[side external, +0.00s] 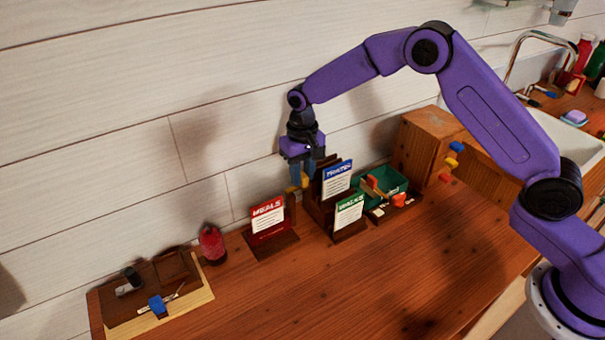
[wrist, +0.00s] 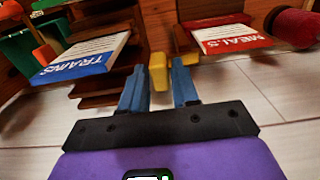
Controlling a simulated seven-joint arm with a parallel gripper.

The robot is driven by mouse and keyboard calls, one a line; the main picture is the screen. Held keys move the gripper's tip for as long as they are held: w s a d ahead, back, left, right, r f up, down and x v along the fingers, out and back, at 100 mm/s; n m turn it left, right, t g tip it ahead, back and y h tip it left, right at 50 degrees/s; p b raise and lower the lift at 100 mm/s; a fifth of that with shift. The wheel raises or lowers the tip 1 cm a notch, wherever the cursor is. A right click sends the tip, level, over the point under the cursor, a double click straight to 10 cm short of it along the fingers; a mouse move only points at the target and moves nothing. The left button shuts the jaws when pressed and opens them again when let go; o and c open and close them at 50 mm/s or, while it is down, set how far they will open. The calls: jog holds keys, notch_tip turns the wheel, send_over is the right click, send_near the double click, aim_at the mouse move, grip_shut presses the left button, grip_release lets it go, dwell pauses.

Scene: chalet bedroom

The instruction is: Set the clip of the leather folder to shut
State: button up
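No part is clearly recognisable as a leather folder. A dark brown upright holder (side external: 322,212) stands near the wall with the blue-headed TRAINS card (wrist: 85,58) on it. A small yellow piece (wrist: 158,72), possibly a clip, shows beside it, and also in the side view (side external: 304,181). My gripper (wrist: 160,74) points down at this yellow piece. Its blue fingers are apart, one on each side of the yellow piece, with a narrow gap on the right. Whether the left finger touches it is unclear. The far side of the yellow piece is hidden.
The red MEALS card stand (side external: 268,218) is left of my gripper, the green WALKS card (side external: 349,210) to the right. A green bin (side external: 384,185) and wooden box (side external: 428,140) stand further right. A red jar (side external: 212,245) and brown tray (side external: 205,297) are at left. The front desktop is clear.

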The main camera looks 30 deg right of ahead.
aim_at(288, 191)
jog(key=shift+f, duration=0.35)
grip_shut()
jog(key=shift+a, duration=2.05)
grip_release()
jog(key=shift+a, duration=0.1)
jog(key=shift+r, duration=0.1)
